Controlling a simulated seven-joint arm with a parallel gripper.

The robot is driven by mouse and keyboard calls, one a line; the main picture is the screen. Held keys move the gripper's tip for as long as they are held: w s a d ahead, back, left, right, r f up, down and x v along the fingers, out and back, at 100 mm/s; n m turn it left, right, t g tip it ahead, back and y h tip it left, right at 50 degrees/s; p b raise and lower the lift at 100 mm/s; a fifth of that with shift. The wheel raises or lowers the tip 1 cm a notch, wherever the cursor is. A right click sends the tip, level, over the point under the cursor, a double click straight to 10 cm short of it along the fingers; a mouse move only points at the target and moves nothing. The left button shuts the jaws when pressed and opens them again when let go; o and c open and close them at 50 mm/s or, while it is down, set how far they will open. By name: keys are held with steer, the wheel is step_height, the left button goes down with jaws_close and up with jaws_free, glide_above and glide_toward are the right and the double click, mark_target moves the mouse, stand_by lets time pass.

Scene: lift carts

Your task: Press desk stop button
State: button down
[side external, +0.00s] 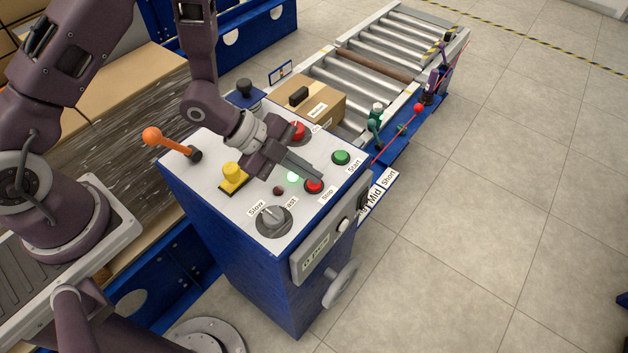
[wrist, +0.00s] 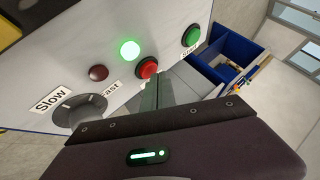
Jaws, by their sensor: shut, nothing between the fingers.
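The desk (side external: 205,200) is a blue cabinet with a white control panel on top. The red stop button (side external: 314,186) sits on the panel beside a "Stop" label, left of the green start button (side external: 341,157). My gripper (side external: 316,174) is shut and empty, with its fingertips right by the stop button in the side view; whether they touch it cannot be told. In the wrist view the stop button (wrist: 147,67) shows just above the fingertips, and the green button (wrist: 191,35) is to its right. A lit green lamp (side external: 293,177) and a dark red lamp (side external: 278,190) are beside the stop button.
A grey Slow/Fast knob (side external: 272,219), a yellow switch (side external: 234,176), an orange-handled lever (side external: 170,142) and another red button (side external: 297,130) are on the panel. A cardboard box (side external: 312,102) sits on the roller conveyor (side external: 375,65) behind. The floor at right is clear.

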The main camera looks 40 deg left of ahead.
mark_target(309, 183)
steer(key=shift+f, duration=0.3)
steer(key=shift+r, duration=0.15)
stand_by(0.4)
steer(key=shift+r, duration=0.65)
steer(key=shift+r, duration=2.55)
